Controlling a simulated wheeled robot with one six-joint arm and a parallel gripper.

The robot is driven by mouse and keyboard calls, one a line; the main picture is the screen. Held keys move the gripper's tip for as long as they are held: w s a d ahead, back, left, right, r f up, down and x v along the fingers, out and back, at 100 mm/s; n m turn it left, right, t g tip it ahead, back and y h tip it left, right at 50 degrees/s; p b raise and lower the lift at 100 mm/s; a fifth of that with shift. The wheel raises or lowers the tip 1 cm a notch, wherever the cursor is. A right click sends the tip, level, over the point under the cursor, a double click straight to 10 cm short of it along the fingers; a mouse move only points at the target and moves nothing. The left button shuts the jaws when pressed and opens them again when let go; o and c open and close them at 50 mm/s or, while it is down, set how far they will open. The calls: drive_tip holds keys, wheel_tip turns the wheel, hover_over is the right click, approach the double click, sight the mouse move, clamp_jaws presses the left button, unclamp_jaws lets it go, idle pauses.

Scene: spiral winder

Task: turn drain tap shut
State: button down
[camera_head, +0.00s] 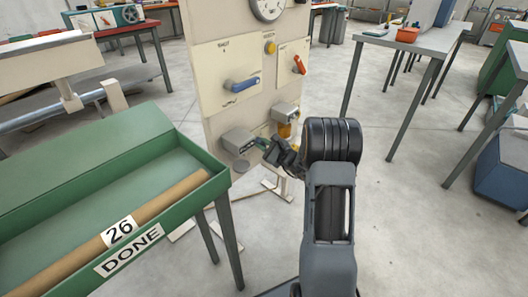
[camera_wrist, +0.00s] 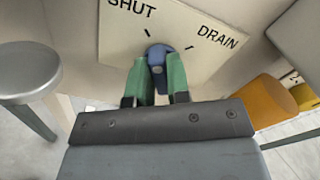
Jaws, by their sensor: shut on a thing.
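The drain tap is a small blue handle (camera_wrist: 156,52) on a cream plate (camera_wrist: 190,30) marked SHUT on the left and DRAIN on the right, in the wrist view. My gripper (camera_wrist: 157,72) has its two green fingers on either side of this handle and is shut on it. Which mark the handle points to I cannot tell. In the head view my gripper (camera_head: 262,146) is at the low part of the cream panel (camera_head: 215,75), and arm and fingers hide the tap there.
Higher on the panel are a larger blue lever (camera_head: 243,84), a red lever (camera_head: 300,65) and a gauge (camera_head: 268,8). An amber cylinder (camera_wrist: 268,101) is right of my fingers, a round grey-topped thing (camera_wrist: 25,72) left. A green tray (camera_head: 205,190) stands at left.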

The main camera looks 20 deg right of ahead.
drive_tip(key=shift+f+n+b, duration=0.2)
drive_tip(key=shift+n+b, duration=1)
drive_tip(key=shift+b, duration=0.1)
drive_tip(key=shift+r, duration=0.1)
drive_tip(key=c, duration=1.1)
unclamp_jaws()
drive_tip(key=shift+s, duration=0.1)
drive_tip(key=p+v, duration=0.2)
drive_tip(key=v, duration=1.1)
drive_tip(key=shift+s+d+p, duration=0.15)
drive_tip(key=shift+s+p, duration=0.15)
drive_tip(key=shift+p, duration=0.1)
drive_tip(key=shift+r+n, duration=0.1)
drive_tip(key=shift+n, duration=0.2)
